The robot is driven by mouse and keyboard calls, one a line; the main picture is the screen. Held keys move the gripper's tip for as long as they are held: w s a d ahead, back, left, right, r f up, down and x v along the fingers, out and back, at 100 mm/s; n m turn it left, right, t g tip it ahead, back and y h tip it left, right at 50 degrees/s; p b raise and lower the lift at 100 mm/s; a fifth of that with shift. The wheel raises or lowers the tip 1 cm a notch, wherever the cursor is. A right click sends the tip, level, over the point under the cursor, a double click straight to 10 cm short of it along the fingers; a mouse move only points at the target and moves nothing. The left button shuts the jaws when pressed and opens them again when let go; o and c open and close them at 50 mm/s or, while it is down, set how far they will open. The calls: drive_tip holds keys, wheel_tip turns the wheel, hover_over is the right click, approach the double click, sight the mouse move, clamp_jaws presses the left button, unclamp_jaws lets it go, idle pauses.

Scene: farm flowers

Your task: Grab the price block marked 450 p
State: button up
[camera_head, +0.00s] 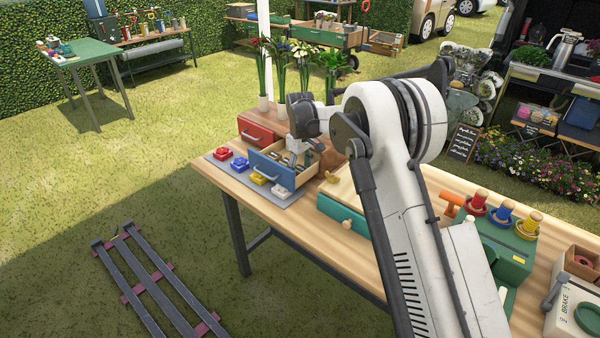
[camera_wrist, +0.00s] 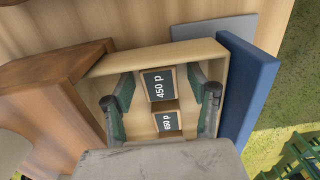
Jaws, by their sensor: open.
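The price block marked 450 p (camera_wrist: 158,84) lies in an open wooden drawer with a blue front (camera_wrist: 246,100); its dark label faces up in the wrist view. A second block (camera_wrist: 167,122) with a smaller label, its number hard to read, lies beside it. My gripper (camera_wrist: 160,80) is open, one finger on each side of the 450 p block, with gaps between fingers and block. How far the fingertips are above the drawer floor I cannot tell. In the head view my gripper (camera_head: 298,146) is over the drawer (camera_head: 271,171); the labels are not readable there.
The drawer walls close in around my fingers. A red-fronted drawer (camera_head: 256,131) is beside it. Red, blue, yellow and white pieces lie on a grey mat (camera_head: 222,154). Potted flowers (camera_head: 280,75) stand behind. A green box with coloured knobs (camera_head: 505,240) is at right.

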drive_tip(key=c, duration=1)
